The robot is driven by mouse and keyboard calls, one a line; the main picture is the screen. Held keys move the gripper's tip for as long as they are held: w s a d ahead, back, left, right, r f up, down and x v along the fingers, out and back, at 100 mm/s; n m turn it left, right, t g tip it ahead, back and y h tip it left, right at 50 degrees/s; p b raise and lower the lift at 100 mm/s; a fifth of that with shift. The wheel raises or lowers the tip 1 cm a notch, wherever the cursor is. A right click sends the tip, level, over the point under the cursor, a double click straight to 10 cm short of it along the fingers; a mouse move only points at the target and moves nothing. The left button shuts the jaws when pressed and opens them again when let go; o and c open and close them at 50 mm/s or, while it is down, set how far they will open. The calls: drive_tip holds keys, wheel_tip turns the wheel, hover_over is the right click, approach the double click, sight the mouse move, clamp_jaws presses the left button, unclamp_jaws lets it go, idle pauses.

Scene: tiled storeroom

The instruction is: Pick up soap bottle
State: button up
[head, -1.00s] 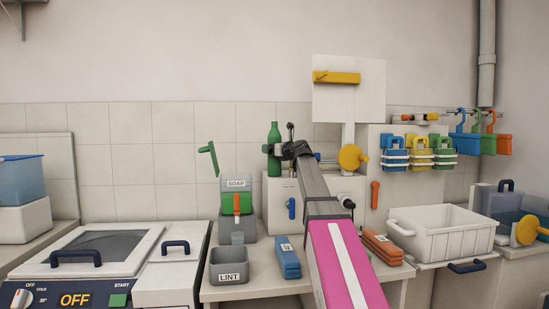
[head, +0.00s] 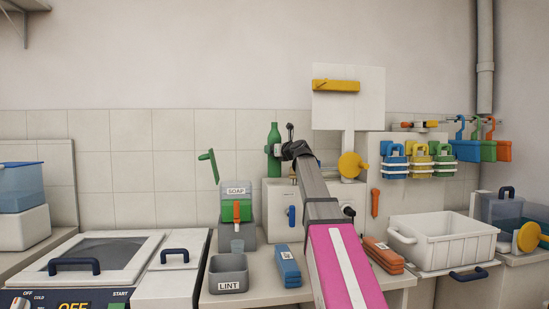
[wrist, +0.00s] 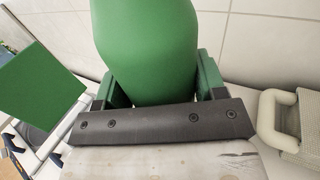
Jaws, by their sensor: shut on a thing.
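The soap bottle is a green bottle (head: 274,137) with a narrow neck, upright in the head view above the back left of a white box. In the wrist view its green body (wrist: 150,45) fills the space between my fingers. My gripper (head: 277,151) is shut on the bottle, with a finger on each side of it. The bottle's base is at the box's top edge in the head view, and I cannot tell whether it touches.
The white box (head: 312,212) carries a blue handle. A grey-green SOAP dispenser (head: 237,190) and a green lever (head: 209,166) are to the left. The LINT bin (head: 229,273), a blue block (head: 288,266) and orange blocks (head: 383,255) are in front. A yellow knob (head: 352,166) is to the right.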

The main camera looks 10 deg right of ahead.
drive_tip(key=s+a+r, duration=0.3)
drive_tip(key=a+r, duration=0.5)
drive_tip(key=a, duration=0.2)
drive_tip(key=a+f, duration=0.3)
drive_tip(key=f, duration=0.5)
drive_tip(key=shift+s+a+f, duration=0.15)
drive_tip(key=shift+f, duration=0.15)
